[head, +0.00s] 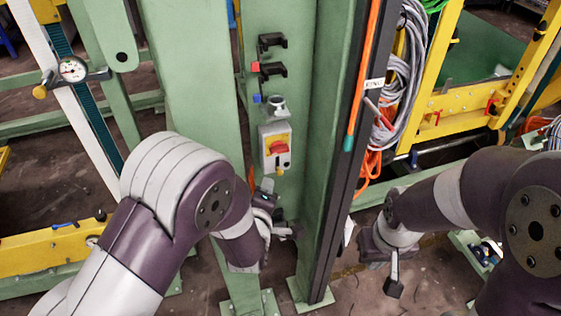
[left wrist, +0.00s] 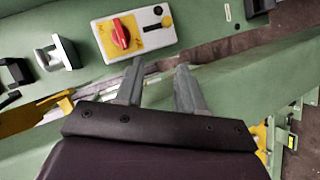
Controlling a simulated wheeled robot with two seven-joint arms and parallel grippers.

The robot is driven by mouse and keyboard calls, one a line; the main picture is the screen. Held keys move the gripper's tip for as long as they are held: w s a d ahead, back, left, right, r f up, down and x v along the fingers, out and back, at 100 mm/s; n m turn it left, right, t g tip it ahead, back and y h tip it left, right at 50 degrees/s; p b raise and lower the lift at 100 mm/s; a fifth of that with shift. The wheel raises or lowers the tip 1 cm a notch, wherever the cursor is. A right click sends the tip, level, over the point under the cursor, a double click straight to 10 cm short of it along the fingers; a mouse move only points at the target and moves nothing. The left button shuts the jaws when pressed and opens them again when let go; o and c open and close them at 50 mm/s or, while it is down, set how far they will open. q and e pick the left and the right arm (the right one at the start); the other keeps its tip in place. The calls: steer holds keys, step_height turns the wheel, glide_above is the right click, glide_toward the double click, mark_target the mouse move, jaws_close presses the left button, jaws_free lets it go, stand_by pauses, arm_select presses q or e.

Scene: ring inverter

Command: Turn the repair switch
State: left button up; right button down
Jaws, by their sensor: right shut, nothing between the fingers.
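The repair switch is a red rotary knob (head: 278,147) on a yellow plate of a grey box (head: 268,160), fixed to a green upright. In the left wrist view the red knob (left wrist: 120,34) and its white-grey box (left wrist: 152,36) are at the top, beyond the fingers. My left gripper (head: 283,208) is just below the box in the head view. Its two fingers are apart with nothing between them (left wrist: 160,66), and they do not touch the knob. My right gripper (head: 393,287) hangs to the right of the upright, shut and empty.
A grey knob fitting (head: 276,106) and black hooks (head: 272,70) are on the same upright above the box. A dark post with an orange strip (head: 364,65) stands just right. Coiled cables (head: 405,75) hang beyond it. A gauge (head: 72,69) is at the far left.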

mark_target(279, 152)
arm_select(q)
steer(key=w+d+n+t+p, duration=0.1)
steer(key=w, duration=0.2)
steer(key=w+d+r+n+t, duration=0.1)
steer(key=w+t, duration=0.1)
steer(key=w, duration=0.1)
steer(key=w+d+n+t+p, duration=0.1)
steer(key=w+n, duration=0.1)
steer(key=w, duration=0.2)
steer(key=shift+d+r+p, duration=0.15)
steer(key=shift+r+p, duration=0.15)
steer(key=shift+p, duration=0.05)
steer(key=shift+w+d+f, duration=0.1)
steer(key=shift+w, duration=0.25)
jaws_close()
